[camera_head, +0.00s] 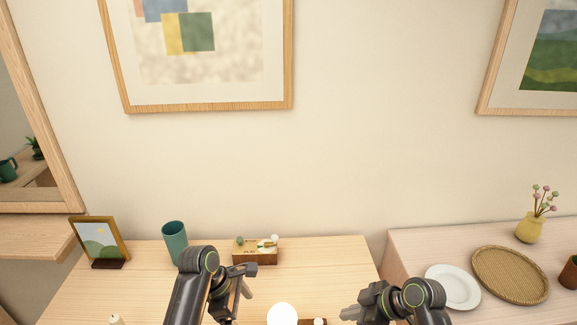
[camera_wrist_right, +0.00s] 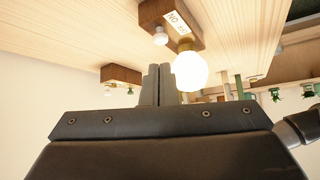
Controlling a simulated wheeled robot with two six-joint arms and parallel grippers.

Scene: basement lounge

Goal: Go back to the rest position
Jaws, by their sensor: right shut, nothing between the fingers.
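My right gripper (camera_head: 347,314) is at the bottom of the head view, over the front of the wooden table, and points left. In the right wrist view its two fingers (camera_wrist_right: 158,84) are together with nothing between them. My left gripper (camera_head: 243,284) is left of it in the head view, in front of a small wooden box. Its fingers are partly hidden by its own arm, so I cannot tell whether it is open or shut.
A glowing white bulb (camera_head: 283,315) stands near my right gripper, by a dark wooden block (camera_wrist_right: 180,22) with a label. A teal cup (camera_head: 174,243), wooden box (camera_head: 255,257) and picture frame (camera_head: 100,243) stand farther back. A plate (camera_head: 453,287) and woven tray (camera_head: 510,275) lie right.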

